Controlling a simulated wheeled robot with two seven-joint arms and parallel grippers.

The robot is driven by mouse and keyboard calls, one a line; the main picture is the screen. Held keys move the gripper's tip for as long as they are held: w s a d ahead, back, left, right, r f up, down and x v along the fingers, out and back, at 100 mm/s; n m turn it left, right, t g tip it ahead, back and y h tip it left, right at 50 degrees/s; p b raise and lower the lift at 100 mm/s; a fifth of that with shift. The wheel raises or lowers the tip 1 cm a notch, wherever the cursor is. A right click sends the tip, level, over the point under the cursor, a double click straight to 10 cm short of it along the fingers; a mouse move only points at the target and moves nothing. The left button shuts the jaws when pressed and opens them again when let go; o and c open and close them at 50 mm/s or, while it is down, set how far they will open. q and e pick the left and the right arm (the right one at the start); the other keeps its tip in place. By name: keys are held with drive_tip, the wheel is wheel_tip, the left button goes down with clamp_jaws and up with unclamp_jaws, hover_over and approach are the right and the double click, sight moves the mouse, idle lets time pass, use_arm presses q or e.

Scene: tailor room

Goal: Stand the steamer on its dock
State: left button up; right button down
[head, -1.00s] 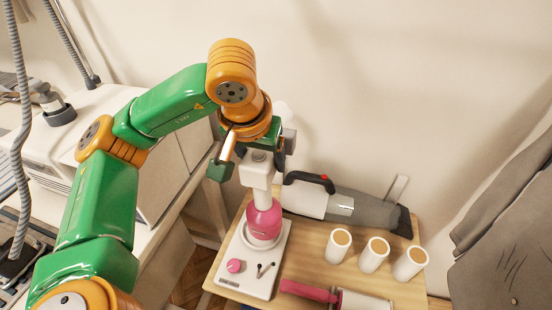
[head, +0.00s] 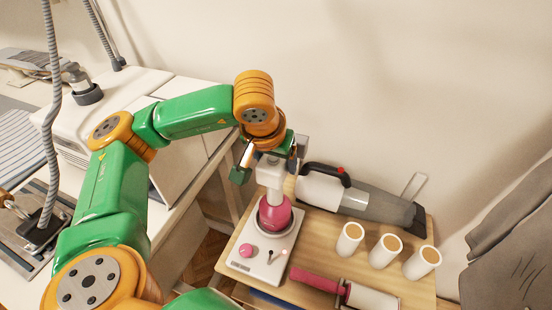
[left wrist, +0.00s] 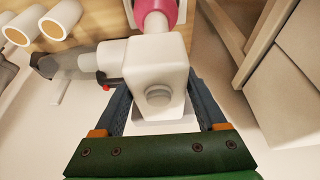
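The steamer (head: 274,213) has a pink body and a white neck and head. It stands upright with its base inside the round seat of the white dock (head: 245,268), at the dock's back end. Whether it rests fully on the bottom of the seat is hidden. My left gripper (head: 272,163) is above it, with its fingers on both sides of the white head. The left wrist view shows the white head of the steamer (left wrist: 150,65) between the two dark fingers (left wrist: 160,98), apparently gripped. My right gripper is not in view.
The dock is on a small wooden table (head: 322,240). A grey and white handheld vacuum (head: 375,205) lies behind, close to the steamer. Several white rolls (head: 384,250) and a pink-handled lint roller (head: 315,283) are at the right. A white cabinet (head: 165,165) is at the left.

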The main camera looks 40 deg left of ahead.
use_arm(q)
drive_tip(key=o, duration=0.3)
drive_tip(key=shift+s+r, duration=0.1)
drive_tip(key=shift+r, duration=0.15)
drive_tip(key=shift+d+r, duration=0.1)
drive_tip(key=shift+r, duration=0.2)
drive_tip(key=v, duration=0.6)
drive_tip(key=shift+s+r, duration=0.15)
drive_tip(key=shift+r, duration=0.05)
drive_tip(key=p+v, duration=0.2)
drive_tip(key=v, duration=0.2)
drive_tip(key=shift+r, duration=0.1)
drive_tip(key=shift+s+r, duration=0.2)
drive_tip(key=shift+r, duration=0.05)
